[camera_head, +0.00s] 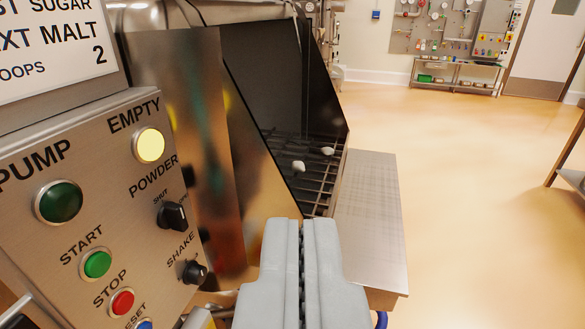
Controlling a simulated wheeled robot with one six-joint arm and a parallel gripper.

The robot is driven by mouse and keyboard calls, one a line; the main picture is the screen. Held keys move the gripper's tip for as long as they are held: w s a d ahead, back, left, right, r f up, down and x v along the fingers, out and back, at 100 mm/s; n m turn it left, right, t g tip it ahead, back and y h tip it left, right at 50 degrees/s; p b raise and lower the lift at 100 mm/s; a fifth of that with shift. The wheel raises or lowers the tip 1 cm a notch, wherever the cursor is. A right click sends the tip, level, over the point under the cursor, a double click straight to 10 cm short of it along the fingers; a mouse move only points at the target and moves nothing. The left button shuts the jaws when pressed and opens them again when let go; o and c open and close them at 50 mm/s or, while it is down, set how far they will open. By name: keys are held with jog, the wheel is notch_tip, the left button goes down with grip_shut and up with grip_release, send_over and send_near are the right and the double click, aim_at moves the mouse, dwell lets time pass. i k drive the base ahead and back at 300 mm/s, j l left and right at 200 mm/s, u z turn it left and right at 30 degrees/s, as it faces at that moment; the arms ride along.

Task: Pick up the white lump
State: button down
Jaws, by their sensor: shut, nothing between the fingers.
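Two small white lumps lie on the dark bar grate (310,190) inside the steel hopper. One white lump (298,166) is nearer and to the left. The other white lump (327,151) is a little farther back and to the right. My gripper (305,222) is at the bottom middle, in front of and below the hopper opening. Its two grey fingers are together with nothing between them. It is apart from both lumps. The near end of the grate is partly hidden by the hopper's edge and my fingers.
A control panel (100,200) with lamps, knobs and buttons stands close on the left, under a white sign (50,40). The hopper's slanted steel side wall (190,130) rises beside the grate. A flat steel shelf (370,215) is to the right. Open floor (470,200) lies beyond it.

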aim_at(297, 166)
jog(key=i+l+u, duration=0.1)
jog(key=i, duration=0.3)
jog(key=i+l, duration=0.25)
jog(key=i+l+u, duration=0.15)
jog(key=i, duration=0.35)
jog(key=l, duration=0.1)
